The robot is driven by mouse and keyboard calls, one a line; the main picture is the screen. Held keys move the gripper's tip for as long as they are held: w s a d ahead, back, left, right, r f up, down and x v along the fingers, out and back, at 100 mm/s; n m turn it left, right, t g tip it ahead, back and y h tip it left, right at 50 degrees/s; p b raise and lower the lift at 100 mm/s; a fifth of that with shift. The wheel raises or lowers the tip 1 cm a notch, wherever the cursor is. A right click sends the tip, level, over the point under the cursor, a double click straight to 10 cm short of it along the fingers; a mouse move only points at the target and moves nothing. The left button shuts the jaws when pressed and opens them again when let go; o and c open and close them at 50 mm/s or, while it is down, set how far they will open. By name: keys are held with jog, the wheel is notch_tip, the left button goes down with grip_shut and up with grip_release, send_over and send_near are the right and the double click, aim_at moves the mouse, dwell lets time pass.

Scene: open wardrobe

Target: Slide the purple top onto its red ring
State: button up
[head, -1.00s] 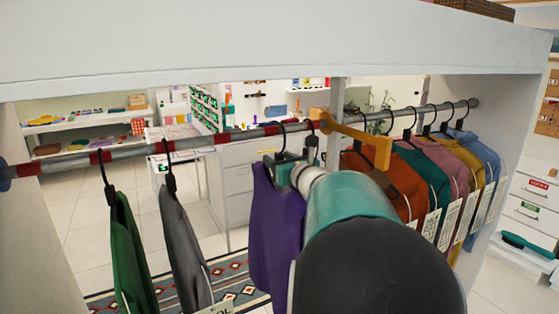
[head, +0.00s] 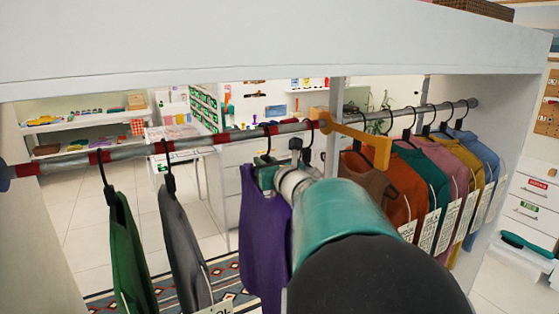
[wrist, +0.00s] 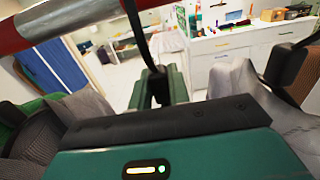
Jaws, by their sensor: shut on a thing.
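The purple top (head: 263,240) hangs on the rail (head: 245,134) from a black hook (head: 267,140). My gripper (head: 264,174) is shut on its hanger, just below the hook. In the wrist view the jaws (wrist: 158,88) close around the black hanger stem (wrist: 143,35), and the rail (wrist: 80,15) with a red band crosses the upper left. My arm hides the lower right of the purple top.
The green top (head: 128,250) and grey top (head: 183,245) hang at left, their hooks at red bands. A wooden bracket (head: 360,140) juts beside the rail at right, near the brown top (head: 365,180) and several other tops. The shelf board (head: 250,45) lies above.

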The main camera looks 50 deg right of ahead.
jog(key=w+a, duration=0.3)
jog(key=a, duration=0.7)
jog(key=shift+w+a, duration=0.15)
jog(key=shift+a, duration=0.1)
jog(key=o, duration=0.8)
jog(key=shift+a, duration=0.1)
jog(key=shift+o, duration=0.6)
jog(key=shift+f, duration=0.1)
jog(key=v, duration=1.3)
jog(key=shift+s, duration=0.35)
jog(key=shift+a, duration=0.1)
